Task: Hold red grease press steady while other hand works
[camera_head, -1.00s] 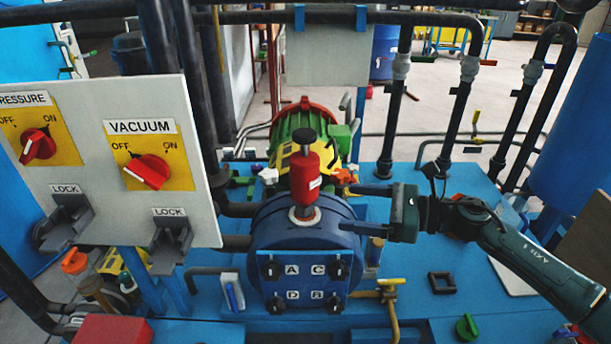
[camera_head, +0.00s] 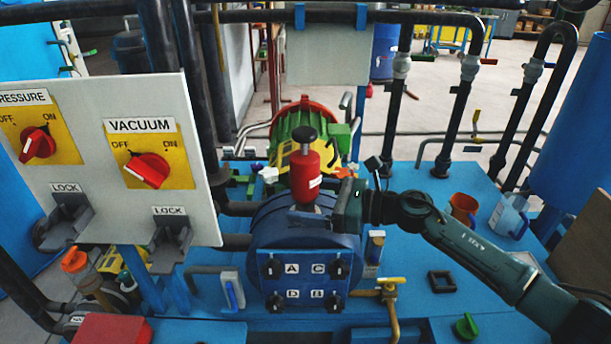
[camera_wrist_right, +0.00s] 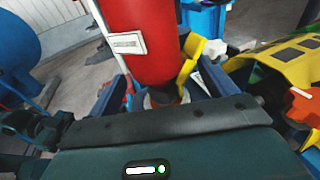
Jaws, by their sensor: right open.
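The red grease press (camera_head: 305,180) stands upright on top of the round blue pump housing (camera_head: 262,222), with a black knob above it. In the right wrist view the press (camera_wrist_right: 141,40) is a large red cylinder with a white label. My right gripper (camera_head: 322,198) has come in from the right at the lower part of the press. Its dark blue fingers (camera_wrist_right: 160,85) lie on either side of the cylinder and are open. In the head view the fingers are mostly hidden. My left gripper is not in view.
A white panel (camera_head: 98,205) with pressure and vacuum switches stands at the left. A green and red motor (camera_head: 325,122) is behind the press. An orange cup (camera_head: 463,207) and a clear blue jug (camera_head: 508,215) stand at the right. A black square frame (camera_head: 442,281) lies on the blue deck.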

